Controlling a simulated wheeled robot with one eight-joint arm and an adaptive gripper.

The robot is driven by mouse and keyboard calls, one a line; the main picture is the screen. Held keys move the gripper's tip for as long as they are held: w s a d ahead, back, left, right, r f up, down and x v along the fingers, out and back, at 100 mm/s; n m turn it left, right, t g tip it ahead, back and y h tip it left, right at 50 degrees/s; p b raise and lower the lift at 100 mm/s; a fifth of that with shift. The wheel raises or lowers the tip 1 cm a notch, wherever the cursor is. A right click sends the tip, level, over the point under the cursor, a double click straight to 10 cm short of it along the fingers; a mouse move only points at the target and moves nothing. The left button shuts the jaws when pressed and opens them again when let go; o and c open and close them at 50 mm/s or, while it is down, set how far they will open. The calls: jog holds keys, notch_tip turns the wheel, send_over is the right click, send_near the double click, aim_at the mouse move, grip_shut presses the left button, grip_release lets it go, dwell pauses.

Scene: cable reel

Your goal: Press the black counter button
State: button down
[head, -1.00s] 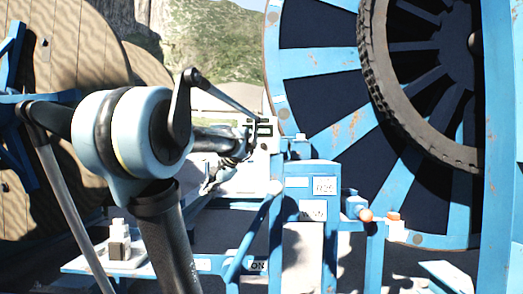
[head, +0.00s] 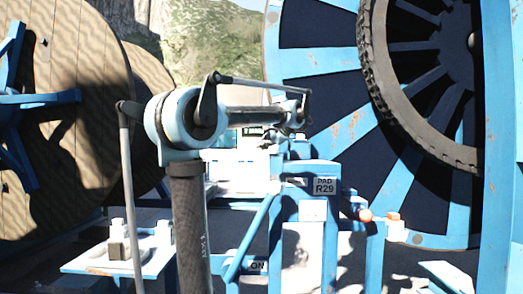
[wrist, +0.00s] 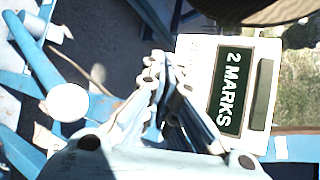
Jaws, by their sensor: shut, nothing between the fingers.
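The counter (wrist: 199,60) is a white box in the wrist view, with a dark green display (wrist: 232,88) reading "2 MARKS". A long dark bar (wrist: 262,95), seemingly the black button, lies beside the display on its right. My gripper (wrist: 163,66) is shut and empty, to the left of the counter; its fingers overlap the box's left edge in the picture. I cannot tell whether they touch it. In the head view the counter (head: 252,131) shows only partly behind my forearm, and my gripper is hard to make out there.
A blue post with a "PAD R29" label (head: 325,186) stands right of the counter. The big blue reel (head: 350,130) with a black tyre (head: 395,110) fills the right. Wooden reels (head: 75,120) stand at left. A blue-edged shelf (head: 90,262) is low at left.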

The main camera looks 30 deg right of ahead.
jog(key=w+d, duration=0.4)
jog(key=w, duration=0.3)
jog(key=shift+w+d, duration=0.25)
jog(key=shift+d, duration=0.05)
dwell(1.7)
jog(key=shift+w+d, duration=0.2)
jog(key=shift+w, duration=0.1)
jog(key=shift+w+d, duration=0.3)
jog(key=shift+w, duration=0.2)
dwell(1.0)
jog(key=shift+s, duration=0.1)
dwell(0.3)
jog(key=shift+s+a, duration=0.5)
jog(key=shift+s, duration=0.3)
jog(key=shift+s+a, duration=0.1)
jog(key=shift+s+a, duration=0.4)
jog(key=shift+s, duration=0.25)
jog(key=shift+s+a, duration=0.4)
jog(key=shift+s, duration=0.3)
jog(key=shift+s+a, duration=0.4)
jog(key=shift+s, duration=0.25)
